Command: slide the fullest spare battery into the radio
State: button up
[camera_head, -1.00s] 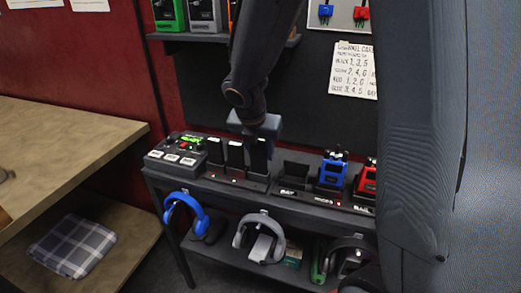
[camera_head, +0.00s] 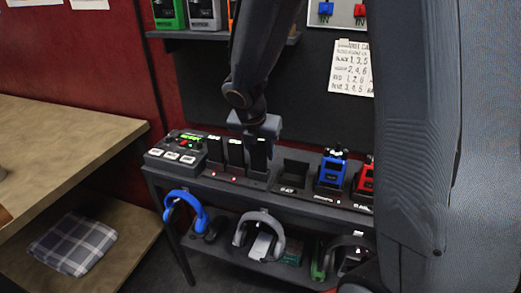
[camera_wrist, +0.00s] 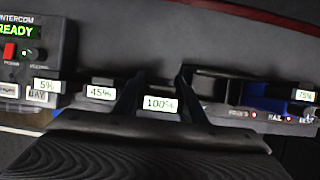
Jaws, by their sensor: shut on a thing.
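Three dark spare batteries stand in a row in a charger on the desk shelf. In the wrist view their labels read 5% (camera_wrist: 45,85), 45% (camera_wrist: 101,92) and 100% (camera_wrist: 160,104). My gripper (camera_wrist: 155,85) is shut on the 100% battery, the rightmost of the three, with a finger on either side. In the head view that battery (camera_head: 259,153) shows below my gripper (camera_head: 258,133), upright and at or near its charger slot; I cannot tell if it is clear of it. A blue radio (camera_head: 332,170) stands in a cradle to the right, with an empty cradle between.
An intercom box (camera_head: 178,150) reading READY in the wrist view stands left of the batteries. A red radio (camera_head: 367,177) is at the right, partly behind my arm. Headphones (camera_head: 186,213) hang below. A handwritten card (camera_head: 351,68) is on the wall.

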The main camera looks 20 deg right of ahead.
jog(key=shift+f+b, duration=0.9)
jog(key=shift+f, duration=0.3)
dwell(0.3)
jog(key=o, duration=1.2)
